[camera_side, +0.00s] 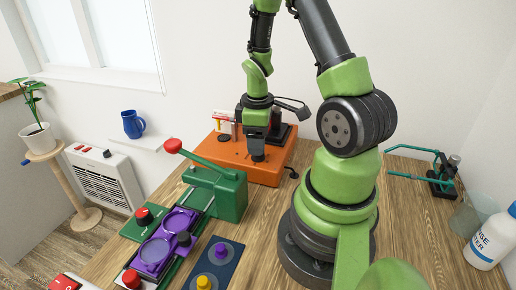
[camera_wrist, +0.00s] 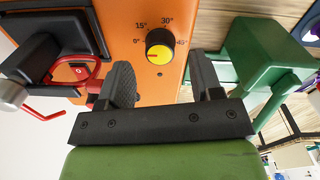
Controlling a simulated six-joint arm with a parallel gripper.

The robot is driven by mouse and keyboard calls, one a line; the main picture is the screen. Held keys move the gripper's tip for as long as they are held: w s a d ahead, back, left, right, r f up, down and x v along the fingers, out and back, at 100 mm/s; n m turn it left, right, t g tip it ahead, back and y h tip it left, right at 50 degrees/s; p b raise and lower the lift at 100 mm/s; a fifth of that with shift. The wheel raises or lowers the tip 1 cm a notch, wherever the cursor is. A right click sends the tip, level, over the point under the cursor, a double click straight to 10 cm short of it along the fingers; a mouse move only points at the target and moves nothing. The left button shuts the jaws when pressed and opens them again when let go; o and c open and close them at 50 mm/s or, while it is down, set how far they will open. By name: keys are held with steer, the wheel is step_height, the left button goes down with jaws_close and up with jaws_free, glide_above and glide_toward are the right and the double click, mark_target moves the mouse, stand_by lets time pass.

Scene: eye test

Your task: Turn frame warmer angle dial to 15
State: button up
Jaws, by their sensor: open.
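The orange frame warmer (camera_side: 222,158) stands on the wooden table in the side view; its orange face (camera_wrist: 118,22) fills the upper middle of the wrist view. The angle dial (camera_wrist: 159,46) has a yellow cap in a black ring, with marks 0°, 15°, 30° and 45° around it. A small red line on the cap points leftward, roughly toward the 0° side; the exact setting is hard to tell. My gripper (camera_side: 257,150) is above the orange box, and in the wrist view (camera_wrist: 162,78) its two fingers are apart, one either side below the dial, holding nothing.
A green lever press (camera_side: 228,195) stands close in front of the warmer, and its green body (camera_wrist: 258,50) is near my right finger in the wrist view. A black block with a red wire loop (camera_wrist: 75,68) is at left. Purple round plates (camera_side: 165,240) lie nearer the camera.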

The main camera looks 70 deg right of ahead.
steer(key=shift+f, duration=1.5)
steer(key=c, duration=0.9)
steer(key=m, duration=0.4)
steer(key=shift+m, duration=2.8)
